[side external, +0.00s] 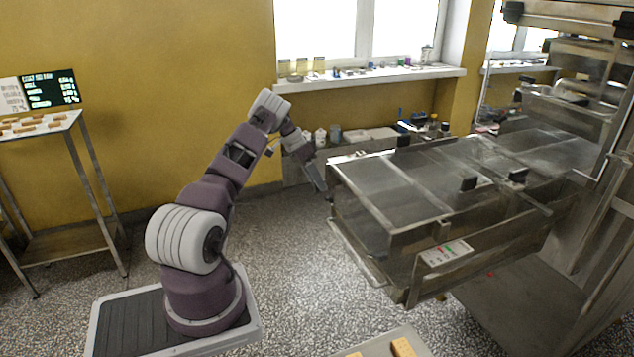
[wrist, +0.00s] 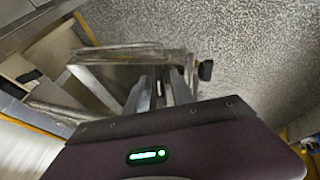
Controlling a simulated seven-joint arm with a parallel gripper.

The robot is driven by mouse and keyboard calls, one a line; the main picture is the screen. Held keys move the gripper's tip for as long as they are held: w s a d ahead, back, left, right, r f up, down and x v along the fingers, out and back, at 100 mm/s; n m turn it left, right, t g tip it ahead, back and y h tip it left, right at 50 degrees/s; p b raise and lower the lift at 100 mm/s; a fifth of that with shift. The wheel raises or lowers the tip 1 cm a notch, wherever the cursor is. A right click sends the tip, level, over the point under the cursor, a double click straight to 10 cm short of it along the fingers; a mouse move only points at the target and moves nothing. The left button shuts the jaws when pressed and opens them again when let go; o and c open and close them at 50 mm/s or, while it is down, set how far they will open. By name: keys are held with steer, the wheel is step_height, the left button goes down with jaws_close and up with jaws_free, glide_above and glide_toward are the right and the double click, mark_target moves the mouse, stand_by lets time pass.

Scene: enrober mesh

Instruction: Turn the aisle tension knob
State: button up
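The metal enrober machine (side external: 380,200) stands at the right in the side external view. A black knob (wrist: 205,70) shows in the wrist view, just right of my gripper (wrist: 166,88). I cannot tell for sure that this is the aisle tension knob. In the side external view, my gripper (side external: 319,182) points down beside the machine's left end. Its fingers look apart from the black knob in the wrist view. The finger gap is too small and unclear to tell whether it is open or shut. Nothing held is clearly visible.
A shelf (side external: 350,140) with containers runs along the wall behind my gripper. A side table (side external: 45,127) stands at the far left. Speckled floor (side external: 290,250) is clear between.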

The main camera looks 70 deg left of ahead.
jaws_close()
steer(key=shift+w+h, duration=0.1)
steer(key=shift+h, duration=0.5)
steer(key=shift+o, duration=1.1)
jaws_free()
